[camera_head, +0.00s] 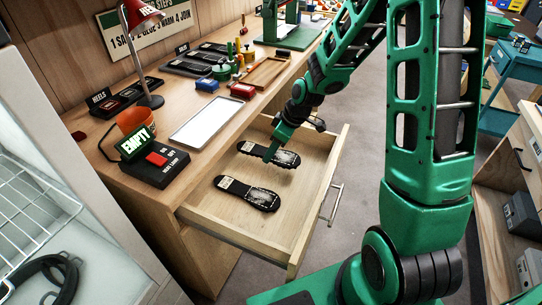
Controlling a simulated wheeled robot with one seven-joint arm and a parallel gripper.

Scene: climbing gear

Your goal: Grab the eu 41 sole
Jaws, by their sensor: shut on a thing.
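An open wooden drawer (292,207) holds two dark shoe soles, each with a pale label. The label text is too small to read, so I cannot tell which is EU 41. The far sole (287,158) lies toward the back of the drawer, and the near sole (262,200) lies closer to the front left of the picture. My gripper (269,157) reaches down into the drawer and is shut on the far sole near its middle. The fingertips are small and partly hidden. The far sole appears still at the drawer floor; any small gap cannot be made out.
The drawer walls surround the gripper.

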